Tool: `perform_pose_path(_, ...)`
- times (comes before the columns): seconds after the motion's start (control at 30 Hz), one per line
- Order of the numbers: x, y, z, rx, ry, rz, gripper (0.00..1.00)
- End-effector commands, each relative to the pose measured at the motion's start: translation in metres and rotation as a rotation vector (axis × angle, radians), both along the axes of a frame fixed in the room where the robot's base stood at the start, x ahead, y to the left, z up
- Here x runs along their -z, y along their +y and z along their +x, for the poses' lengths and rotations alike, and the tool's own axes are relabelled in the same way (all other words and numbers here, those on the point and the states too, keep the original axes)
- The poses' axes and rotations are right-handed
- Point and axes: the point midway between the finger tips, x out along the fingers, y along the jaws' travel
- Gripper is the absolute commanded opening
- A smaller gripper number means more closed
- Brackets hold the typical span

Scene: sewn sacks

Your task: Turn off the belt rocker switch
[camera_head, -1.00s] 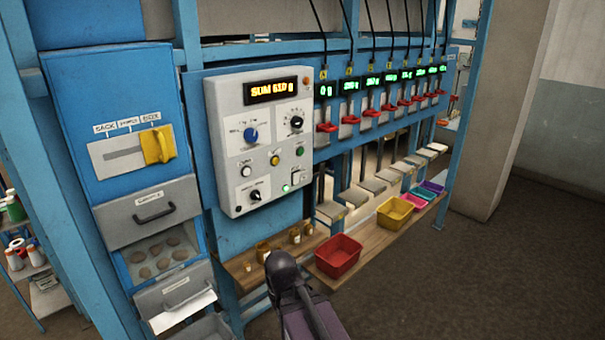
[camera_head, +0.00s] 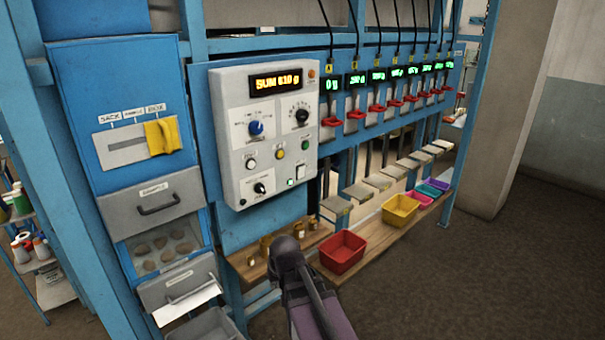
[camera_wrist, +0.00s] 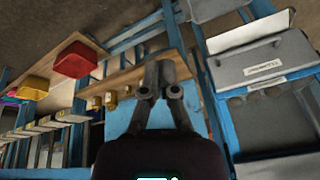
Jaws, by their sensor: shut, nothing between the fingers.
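The grey control panel (camera_head: 265,128) hangs on the blue frame, with a lit display reading "SUM 610 g". A small white rocker switch (camera_head: 300,172) sits at its lower right, with a green lamp (camera_head: 290,183) lit beside it. Its label is too small to read, so I cannot tell for sure that it is the belt switch. My arm rises from the bottom of the head view, below the panel and apart from it. In the wrist view my gripper (camera_wrist: 162,90) is shut and empty; the panel face is not recognisable there.
A wooden shelf (camera_head: 376,232) below the panel holds small jars (camera_head: 312,223), a red bin (camera_head: 342,252) and a yellow bin (camera_head: 400,210). Drawers (camera_head: 153,200) stand to the left, with a yellow-handled slider (camera_head: 162,137) above. Open floor (camera_head: 470,275) lies to the right.

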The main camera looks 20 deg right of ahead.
Motion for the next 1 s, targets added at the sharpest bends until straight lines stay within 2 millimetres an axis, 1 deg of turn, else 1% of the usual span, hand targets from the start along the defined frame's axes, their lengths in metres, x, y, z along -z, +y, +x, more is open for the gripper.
perform_pose_path(0.03,0.004,-0.006,0.024,0.024,-0.062,0.018,0.00)
perform_pose_path(0.2,-0.005,-0.026,0.089,0.108,-0.289,0.081,0.00)
perform_pose_path(0.27,-0.010,-0.035,0.110,0.140,-0.369,0.102,0.00)
perform_pose_path(0.3,-0.014,-0.042,0.124,0.165,-0.423,0.116,0.00)
perform_pose_path(0.37,-0.020,-0.053,0.144,0.200,-0.503,0.134,0.00)
perform_pose_path(0.4,-0.025,-0.061,0.156,0.226,-0.557,0.145,0.00)
perform_pose_path(0.5,-0.038,-0.084,0.185,0.290,-0.691,0.173,0.00)
perform_pose_path(0.57,-0.047,-0.098,0.201,0.331,-0.771,0.188,0.00)
perform_pose_path(0.67,-0.062,-0.126,0.223,0.401,-0.903,0.208,0.00)
perform_pose_path(0.8,-0.083,-0.169,0.247,0.508,-1.088,0.230,0.00)
perform_pose_path(0.87,-0.092,-0.188,0.255,0.554,-1.167,0.234,0.00)
perform_pose_path(0.9,-0.098,-0.201,0.258,0.585,-1.216,0.235,0.00)
perform_pose_path(1.0,-0.111,-0.228,0.264,0.646,-1.330,0.243,0.00)
